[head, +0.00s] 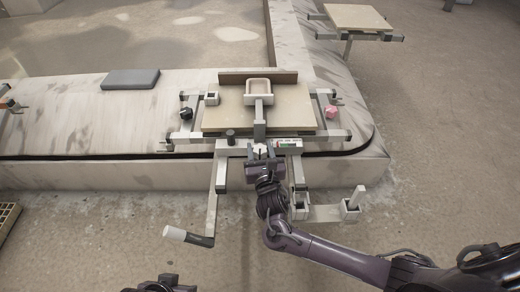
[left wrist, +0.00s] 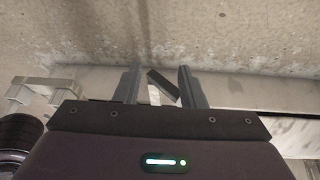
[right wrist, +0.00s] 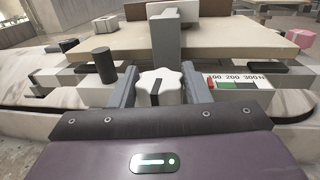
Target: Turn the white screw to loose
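The white screw (right wrist: 159,88) is a scalloped white knob with a dark line across its face, the line close to upright in the right wrist view. It sits at the front of the board fixture, below a grey upright bar. My right gripper (right wrist: 160,92) has one finger on each side of the screw; the fingers look open around it, and I cannot tell whether they touch it. In the head view the right gripper (head: 260,158) covers most of the screw. My left gripper (left wrist: 160,88) is open and empty, low over the floor; its arm shows at the bottom of the head view.
A scale (right wrist: 236,83) with a red pointer near 100 lies right of the screw. A dark peg (right wrist: 105,65) stands to the left. A crank with a white handle (head: 174,233) hangs front left. A bracket with a post (head: 353,201) juts out front right.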

